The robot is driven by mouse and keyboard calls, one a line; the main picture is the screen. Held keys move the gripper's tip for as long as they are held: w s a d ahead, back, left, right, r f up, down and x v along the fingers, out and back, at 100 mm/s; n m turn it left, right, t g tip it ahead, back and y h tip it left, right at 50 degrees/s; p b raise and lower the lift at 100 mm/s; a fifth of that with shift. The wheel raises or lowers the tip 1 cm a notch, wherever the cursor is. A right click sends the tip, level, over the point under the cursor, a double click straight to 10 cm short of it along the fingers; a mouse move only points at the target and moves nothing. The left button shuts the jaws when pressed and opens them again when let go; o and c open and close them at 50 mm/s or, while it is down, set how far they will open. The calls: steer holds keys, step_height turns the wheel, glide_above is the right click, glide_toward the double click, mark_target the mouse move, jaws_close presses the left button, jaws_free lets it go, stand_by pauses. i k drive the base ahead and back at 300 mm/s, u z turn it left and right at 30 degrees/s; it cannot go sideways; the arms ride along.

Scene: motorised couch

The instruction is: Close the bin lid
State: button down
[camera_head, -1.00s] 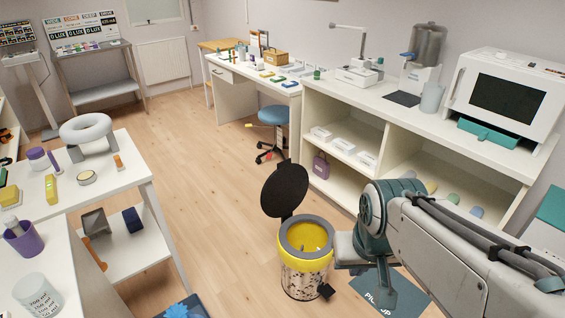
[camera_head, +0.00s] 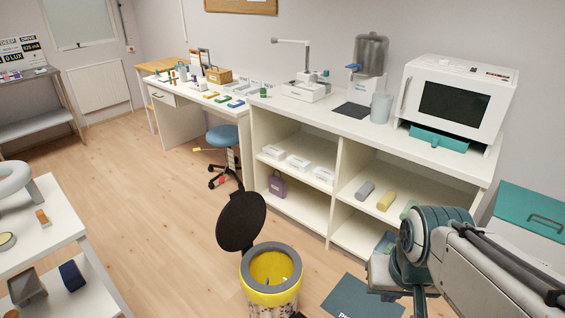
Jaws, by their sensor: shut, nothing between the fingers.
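The bin (camera_head: 270,298) stands on the floor at the lower middle, cut off by the bottom edge. It has a yellow upper band, a grey rim and a yellow inside. Its round black lid (camera_head: 241,221) is open, tilted up at the bin's back left. My gripper (camera_head: 402,292) is at the lower right, at the end of my arm, well to the right of the bin and apart from it. It holds nothing that I can see. Its fingertips are hard to make out against my arm.
A white shelf unit (camera_head: 334,200) stands behind the bin, with a microwave (camera_head: 455,105) on top. A dark mat (camera_head: 358,300) lies on the floor between bin and arm. A white table (camera_head: 48,218) is at the left. A blue stool (camera_head: 222,136) stands farther back. Floor left of the bin is clear.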

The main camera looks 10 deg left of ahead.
mark_target(240, 221)
steer(key=z, duration=0.05)
steer(key=i, duration=1.35)
steer(key=u, duration=0.65)
